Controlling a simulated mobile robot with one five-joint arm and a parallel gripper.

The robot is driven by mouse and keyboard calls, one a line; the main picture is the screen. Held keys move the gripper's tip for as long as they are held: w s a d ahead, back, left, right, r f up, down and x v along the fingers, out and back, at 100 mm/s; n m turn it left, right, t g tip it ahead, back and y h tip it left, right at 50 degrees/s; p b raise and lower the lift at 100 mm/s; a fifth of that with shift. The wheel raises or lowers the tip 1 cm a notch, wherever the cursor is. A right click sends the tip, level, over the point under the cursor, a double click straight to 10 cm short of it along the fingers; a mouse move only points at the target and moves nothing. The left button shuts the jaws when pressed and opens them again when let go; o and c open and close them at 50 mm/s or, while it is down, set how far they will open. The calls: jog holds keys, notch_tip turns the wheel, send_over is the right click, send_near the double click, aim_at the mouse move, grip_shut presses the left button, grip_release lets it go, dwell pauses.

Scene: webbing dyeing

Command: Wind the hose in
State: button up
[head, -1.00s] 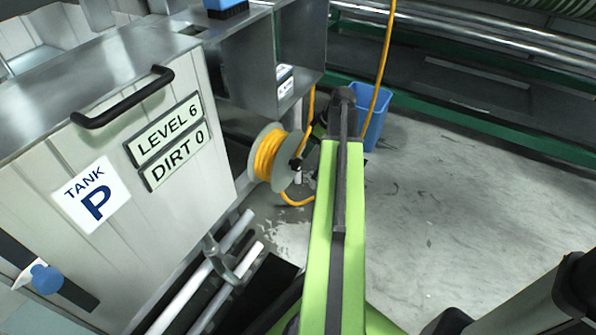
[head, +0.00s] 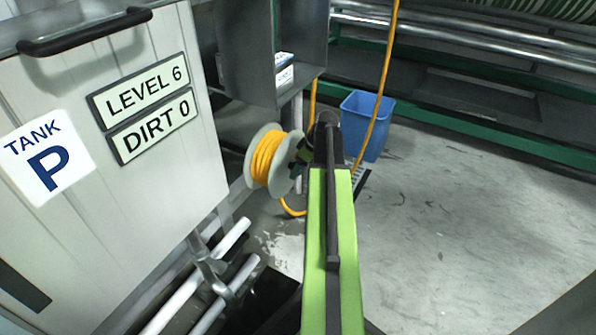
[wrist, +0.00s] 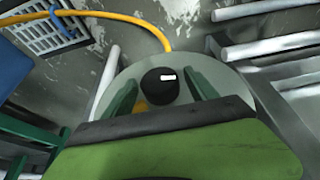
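The hose reel (head: 286,178) has pale grey flanges and stands beside the tank, with yellow hose (head: 264,158) wound on it. Loose hose (head: 386,75) hangs from above at the right, and a length also runs below the reel. My gripper (head: 299,160) is at the reel's right face. In the wrist view, the reel's flange (wrist: 238,88) faces me. A black round knob (wrist: 160,86) lies between the two green fingers of my gripper (wrist: 162,92), with a gap on each side. The fingers are open. The hose (wrist: 130,19) curves past the flange.
The tank marked P (head: 150,190) fills the left, with white pipes (head: 205,290) low beside it. A blue bin (head: 366,125) stands behind my arm. A floor grate (wrist: 48,32) shows in the wrist view. The floor at the right (head: 470,220) is clear.

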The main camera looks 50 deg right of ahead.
jog(key=c, duration=1.2)
jog(key=shift+o, duration=1.2)
jog(key=shift+a, duration=0.4)
jog(key=shift+d, duration=0.2)
jog(key=shift+c, duration=1)
jog(key=shift+w+d+f+y, duration=0.1)
jog(key=shift+d+y, duration=0.2)
jog(key=shift+y, duration=0.3)
jog(key=shift+d+f+m+g+y+b, duration=0.2)
jog(key=shift+m+g+y+b, duration=0.15)
jog(key=shift+y+b, duration=0.5)
jog(key=y+b, duration=0.2)
jog(key=shift+m+g+y, duration=0.25)
jog(key=shift+y, duration=0.1)
jog(key=shift+y+b, duration=0.6)
jog(key=shift+b, duration=0.1)
jog(key=shift+r+y, duration=0.15)
jog(key=shift+y, duration=0.15)
